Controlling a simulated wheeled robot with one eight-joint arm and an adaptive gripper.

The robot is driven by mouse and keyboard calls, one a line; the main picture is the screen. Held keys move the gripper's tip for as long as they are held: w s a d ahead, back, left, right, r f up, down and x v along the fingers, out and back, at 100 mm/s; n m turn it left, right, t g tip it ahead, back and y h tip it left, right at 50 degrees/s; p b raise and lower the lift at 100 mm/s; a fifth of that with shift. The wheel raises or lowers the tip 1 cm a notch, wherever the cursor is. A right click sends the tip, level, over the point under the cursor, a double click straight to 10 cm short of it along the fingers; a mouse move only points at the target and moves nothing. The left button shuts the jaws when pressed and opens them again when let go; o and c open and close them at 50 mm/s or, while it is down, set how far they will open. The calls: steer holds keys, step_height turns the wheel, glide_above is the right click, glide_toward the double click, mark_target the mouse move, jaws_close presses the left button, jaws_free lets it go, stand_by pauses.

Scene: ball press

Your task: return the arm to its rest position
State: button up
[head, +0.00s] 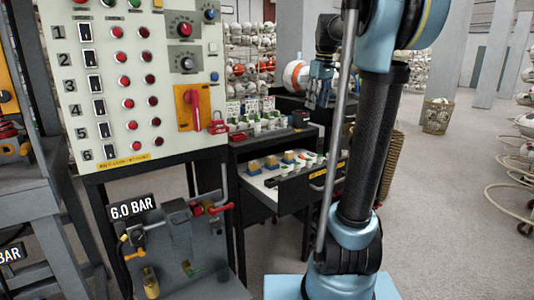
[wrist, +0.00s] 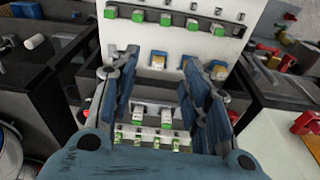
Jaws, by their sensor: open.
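My arm (head: 362,170) stands at the right of the head view, with a pale blue base joint, a black tube and blue joints above. My gripper (head: 320,98) is small in the head view, at the far end of the arm, over the black cabinet area. It hangs with its fingers downward. In the wrist view my gripper (wrist: 168,68) shows two blue fingers spread apart. Nothing is held between them. Past the fingers are rows of small white and green items. No marker of a rest position is seen.
An open drawer (head: 268,206) with small coloured items juts out below the gripper. A cream control panel (head: 205,110) with switches and red knobs stands at left.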

steer(key=s+f+m, duration=0.6)
steer(key=s+f, duration=2.5)
steer(key=s, duration=0.1)
steer(key=shift+a+f+t+h, duration=0.2)
steer(key=shift+f+t+h, duration=0.1)
steer(key=shift+f+h, duration=0.1)
